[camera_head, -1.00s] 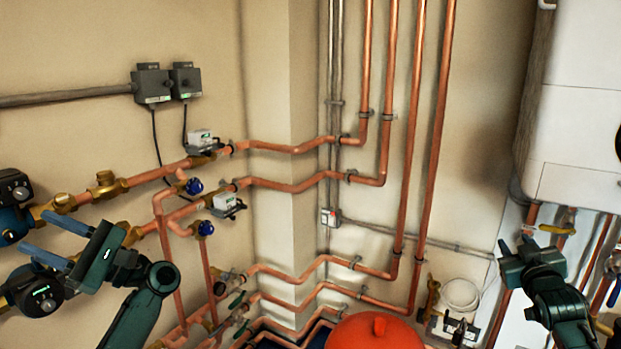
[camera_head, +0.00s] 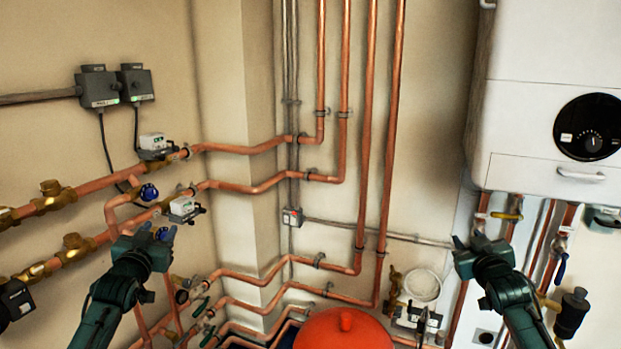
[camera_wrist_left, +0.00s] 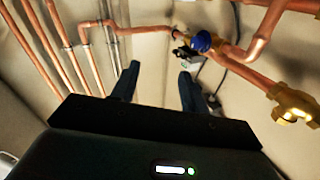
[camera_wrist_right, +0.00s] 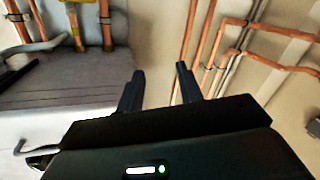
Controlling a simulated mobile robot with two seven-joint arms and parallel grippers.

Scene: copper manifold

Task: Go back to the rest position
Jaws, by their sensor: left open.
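My left gripper (camera_head: 148,236) is raised in front of the copper manifold pipes at the left of the head view. Its two fingers stand apart with nothing between them, and they also show in the left wrist view (camera_wrist_left: 157,80). My right gripper (camera_head: 470,243) is at the right of the head view, in front of the wall below and left of the white boiler. Its fingers are apart and empty in the right wrist view (camera_wrist_right: 160,78).
Copper pipes (camera_head: 262,187) run along the left wall and rise at the corner. A blue-handled valve (camera_head: 149,192) is close to my left gripper. A red vessel (camera_head: 345,330) stands low between my arms. The white boiler (camera_head: 530,120) hangs at right.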

